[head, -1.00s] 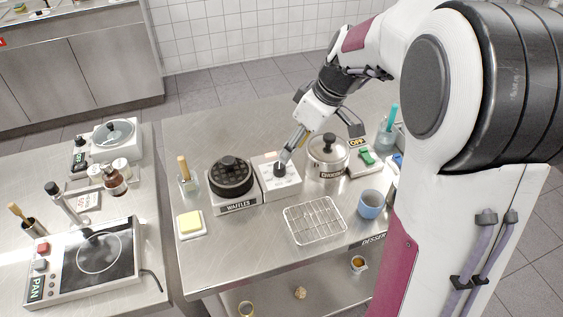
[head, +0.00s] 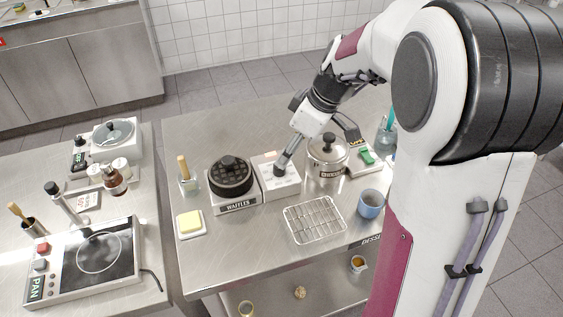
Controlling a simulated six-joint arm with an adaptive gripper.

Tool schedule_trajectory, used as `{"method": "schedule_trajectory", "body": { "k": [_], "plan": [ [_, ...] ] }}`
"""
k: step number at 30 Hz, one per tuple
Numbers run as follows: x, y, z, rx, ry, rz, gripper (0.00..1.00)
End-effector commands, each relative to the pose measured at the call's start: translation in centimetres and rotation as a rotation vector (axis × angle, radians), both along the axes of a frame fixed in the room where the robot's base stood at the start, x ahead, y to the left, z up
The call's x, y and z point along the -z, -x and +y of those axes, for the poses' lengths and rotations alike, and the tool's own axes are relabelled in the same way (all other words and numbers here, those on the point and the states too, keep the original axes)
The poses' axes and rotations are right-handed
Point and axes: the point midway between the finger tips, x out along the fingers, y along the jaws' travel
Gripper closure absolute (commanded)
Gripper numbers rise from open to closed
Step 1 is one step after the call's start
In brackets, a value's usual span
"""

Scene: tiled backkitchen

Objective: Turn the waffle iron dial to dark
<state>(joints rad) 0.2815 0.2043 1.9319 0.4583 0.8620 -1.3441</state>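The waffle iron (head: 231,180), black on a light base labelled WAFFLES, stands on the steel table. To its right is a white control box (head: 285,189) with small markings on its top, too small to read. My gripper (head: 281,168) points down at the top of this box, with its fingertips at the dark dial. The fingers and my wrist hide most of the dial, so its setting does not show. I cannot tell whether the fingers are closed on it.
A wire rack (head: 315,220) and blue cup (head: 371,203) are in front. A butter dish (head: 191,224) and brush jar (head: 187,182) are left.

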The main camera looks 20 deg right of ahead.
Motion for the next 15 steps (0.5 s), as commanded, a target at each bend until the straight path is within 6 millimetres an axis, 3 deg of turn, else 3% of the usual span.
{"method": "schedule_trajectory", "body": {
  "k": [15],
  "plan": [
    [5.0, -1.4, 1.5, -0.002, 0.000, 0.002, 0.61]
  ]
}}
